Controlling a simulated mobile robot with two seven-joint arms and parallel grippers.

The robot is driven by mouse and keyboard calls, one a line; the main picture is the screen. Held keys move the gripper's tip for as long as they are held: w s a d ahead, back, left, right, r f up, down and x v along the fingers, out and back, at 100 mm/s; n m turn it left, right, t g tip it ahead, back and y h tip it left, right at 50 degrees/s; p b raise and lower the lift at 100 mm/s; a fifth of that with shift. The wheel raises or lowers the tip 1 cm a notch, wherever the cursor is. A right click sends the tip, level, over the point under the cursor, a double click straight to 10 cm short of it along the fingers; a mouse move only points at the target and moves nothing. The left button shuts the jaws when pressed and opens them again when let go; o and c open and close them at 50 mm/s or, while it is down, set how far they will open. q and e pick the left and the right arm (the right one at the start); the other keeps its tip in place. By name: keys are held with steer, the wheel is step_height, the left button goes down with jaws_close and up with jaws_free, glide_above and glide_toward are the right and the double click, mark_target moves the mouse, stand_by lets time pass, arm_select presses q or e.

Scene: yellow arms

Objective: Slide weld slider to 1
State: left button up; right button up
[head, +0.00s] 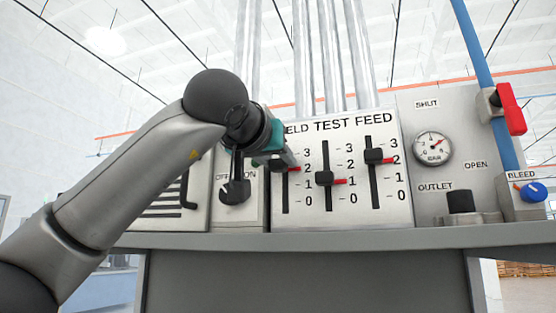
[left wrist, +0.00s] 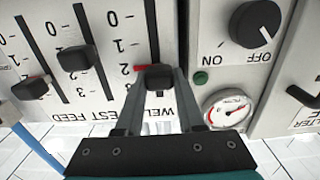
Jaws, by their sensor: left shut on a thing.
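The weld slider's black knob (left wrist: 158,77) is between the fingers of my left gripper (left wrist: 157,74) in the left wrist view. The fingers are shut on it. Its red pointer (left wrist: 141,68) is at about the 2 mark. In the head view the red pointer (head: 293,169) shows beside 2, while my left gripper (head: 282,161) hides the knob and the upper part of its slot. The weld slot (head: 285,198) is bare below the gripper. My right gripper is not in view.
To the right, the test slider (head: 324,178) is near 1 and the feed slider (head: 374,156) near 2. A rotary OFF/ON knob (head: 236,192) is left of the weld slot. A gauge (head: 432,148), a red-handled valve (head: 510,108) and a blue bleed knob (head: 533,192) are farther right.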

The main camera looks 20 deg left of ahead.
arm_select(q)
jaws_close()
stand_by(0.7)
